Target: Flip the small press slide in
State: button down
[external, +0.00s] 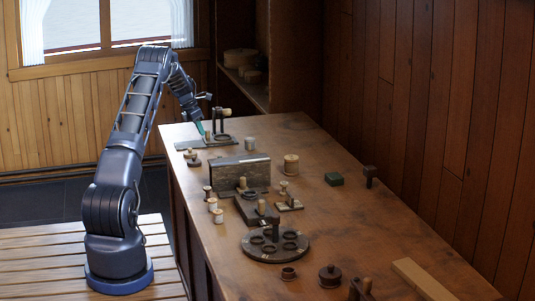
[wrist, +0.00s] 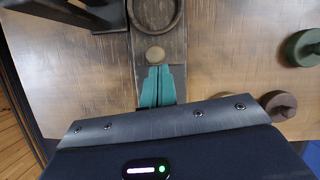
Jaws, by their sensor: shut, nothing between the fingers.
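The small press stands at the far end of the table, with a flat base plate (external: 186,144), a dark upright post and a lever with a pale knob (external: 226,112). A short pale slide knob (external: 207,136) stands on the plate, and a dark ring lies to its right. In the wrist view the round knob top (wrist: 155,54) sits on the dark plate (wrist: 156,38), below the ring (wrist: 155,12). My gripper (external: 201,129), with teal fingers (wrist: 158,72), is shut and empty just beside the knob. I cannot tell whether they touch.
Black press parts (wrist: 95,15) rise close to the upper left of my fingers. A grey block (external: 240,173), a pale spool (external: 249,143) and a round dark tray (external: 262,250) stand nearer on the table. The table's right side is mostly free.

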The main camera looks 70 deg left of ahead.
jog(key=shift+w, duration=0.1)
jog(key=s, duration=0.3)
jog(key=s+r, duration=0.1)
jog(key=shift+s+d, duration=0.25)
jog(key=shift+d, duration=0.1)
jog(key=v, duration=0.9)
jog(key=shift+w, duration=0.1)
